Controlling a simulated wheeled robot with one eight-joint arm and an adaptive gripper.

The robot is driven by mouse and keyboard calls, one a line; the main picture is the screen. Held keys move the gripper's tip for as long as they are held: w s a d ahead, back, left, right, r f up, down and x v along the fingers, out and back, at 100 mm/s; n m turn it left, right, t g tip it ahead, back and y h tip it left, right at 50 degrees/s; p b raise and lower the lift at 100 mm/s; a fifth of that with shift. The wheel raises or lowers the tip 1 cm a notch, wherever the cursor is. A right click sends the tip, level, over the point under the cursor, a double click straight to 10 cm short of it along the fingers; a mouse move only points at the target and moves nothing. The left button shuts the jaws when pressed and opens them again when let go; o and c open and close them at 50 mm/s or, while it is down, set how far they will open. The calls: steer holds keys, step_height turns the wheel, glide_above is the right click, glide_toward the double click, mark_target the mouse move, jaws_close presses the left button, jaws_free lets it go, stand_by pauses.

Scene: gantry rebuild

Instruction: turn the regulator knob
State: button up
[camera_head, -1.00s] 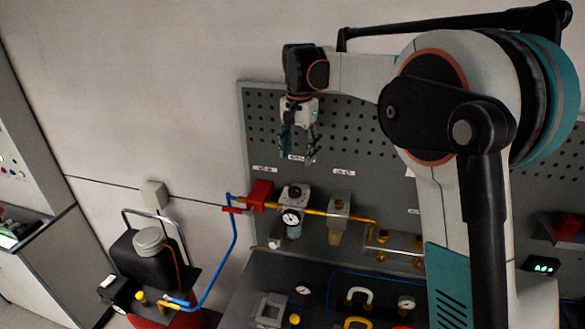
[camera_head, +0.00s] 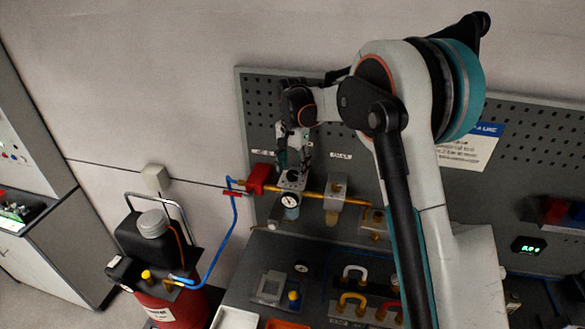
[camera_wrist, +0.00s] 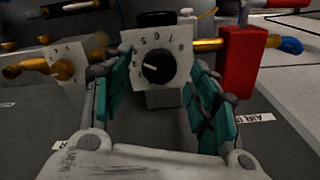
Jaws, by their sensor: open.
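The regulator knob (camera_wrist: 157,67) is a round black knob with a white pointer line, on a light square dial plate (camera_wrist: 178,48) with numbers around it. In the wrist view it lies ahead, between and beyond my fingers. My gripper (camera_wrist: 165,105) is open, with a teal finger pad on either side and nothing between them. In the head view my gripper (camera_head: 292,158) points down just above the regulator (camera_head: 291,180), whose round white gauge (camera_head: 290,201) faces out. The knob itself is too small to make out there. I see no contact between the fingers and the knob.
A red valve block (camera_head: 260,178) sits close left of the regulator, with a brass pipe (camera_head: 315,195) running right to another unit (camera_head: 335,200). A blue hose (camera_head: 229,240) hangs down to a red tank (camera_head: 180,305). The pegboard (camera_head: 257,110) stands behind.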

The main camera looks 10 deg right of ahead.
steer(key=shift+f, duration=0.95)
steer(key=c, duration=1.1)
steer(key=shift+o, duration=0.2)
